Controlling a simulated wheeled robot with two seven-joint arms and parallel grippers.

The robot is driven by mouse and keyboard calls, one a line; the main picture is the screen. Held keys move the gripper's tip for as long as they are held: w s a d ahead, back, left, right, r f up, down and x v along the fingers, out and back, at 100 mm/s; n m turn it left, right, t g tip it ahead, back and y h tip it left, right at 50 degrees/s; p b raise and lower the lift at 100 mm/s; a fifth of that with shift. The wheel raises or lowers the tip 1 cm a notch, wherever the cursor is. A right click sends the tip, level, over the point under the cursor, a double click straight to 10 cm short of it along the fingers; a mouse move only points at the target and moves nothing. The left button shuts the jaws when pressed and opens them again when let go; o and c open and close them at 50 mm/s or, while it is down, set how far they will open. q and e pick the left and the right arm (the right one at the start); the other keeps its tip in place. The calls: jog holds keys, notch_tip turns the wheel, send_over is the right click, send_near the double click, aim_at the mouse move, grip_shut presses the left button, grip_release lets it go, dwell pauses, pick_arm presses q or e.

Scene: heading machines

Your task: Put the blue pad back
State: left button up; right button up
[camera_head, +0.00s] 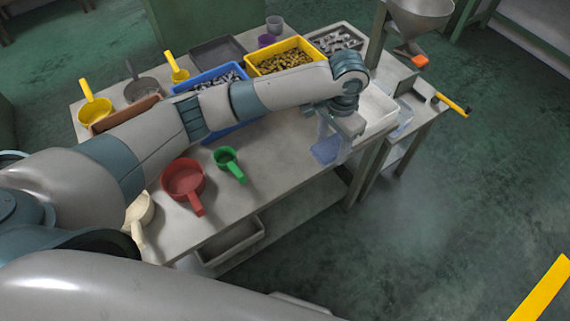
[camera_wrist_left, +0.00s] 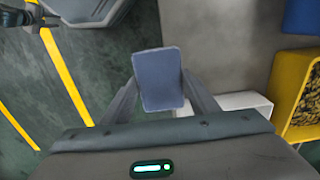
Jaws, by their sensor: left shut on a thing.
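The blue pad (camera_head: 326,150) is a small flat blue-grey block held by my left gripper (camera_head: 332,132) over the front right part of the table. In the left wrist view the pad (camera_wrist_left: 159,79) sits between the two fingers of my left gripper (camera_wrist_left: 160,95), which is shut on it. It looks held above the table top (camera_wrist_left: 215,45), though the exact height cannot be told. My right gripper is not in view.
A white tray (camera_head: 374,108) lies just right of the left gripper. Yellow (camera_head: 263,69) and blue (camera_head: 224,132) bins of metal parts stand behind my arm. Red (camera_head: 183,179) and green (camera_head: 228,160) scoops lie at the front. A hopper (camera_head: 420,14) stands at the far right.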

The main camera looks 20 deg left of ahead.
pick_arm(q)
jog(key=shift+a+f, duration=0.2)
jog(key=shift+a, duration=0.3)
jog(key=a+f+p, duration=0.1)
jog(key=a+f, duration=0.1)
jog(key=a, duration=0.1)
jog(key=a+f+p, duration=0.1)
jog(key=a+f, duration=0.1)
jog(key=a, duration=0.2)
jog(key=a+f+p, duration=0.2)
jog(key=a, duration=0.1)
jog(key=shift+w+a+f, duration=0.1)
jog(key=shift+a, duration=0.1)
jog(key=shift+a+f, duration=0.2)
